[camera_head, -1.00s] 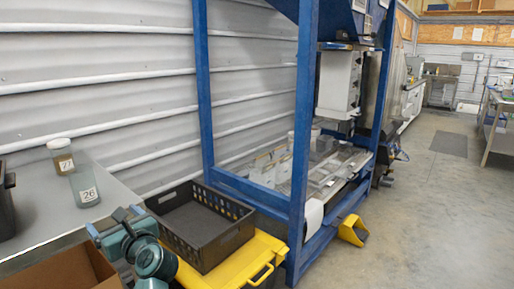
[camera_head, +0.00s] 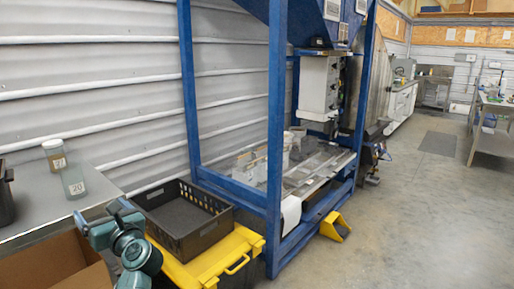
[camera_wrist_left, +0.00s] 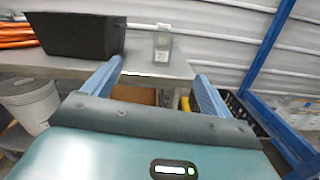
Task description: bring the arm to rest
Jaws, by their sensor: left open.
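My left arm comes in at the lower left of the head view. Its gripper (camera_head: 98,212) is raised in front of the grey bench, beside the black crate, with nothing visible between its fingers. In the left wrist view the two blue fingers (camera_wrist_left: 158,70) stand wide apart and empty. Beyond them the bench edge and a glass jar show, apart from the fingers. My right gripper is in neither view.
The grey bench (camera_head: 30,212) bears two labelled jars. A black crate (camera_head: 205,232) rests on a yellow lidded bin (camera_head: 215,265). The blue hopper frame (camera_head: 274,150) stands beyond; the floor at right is clear.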

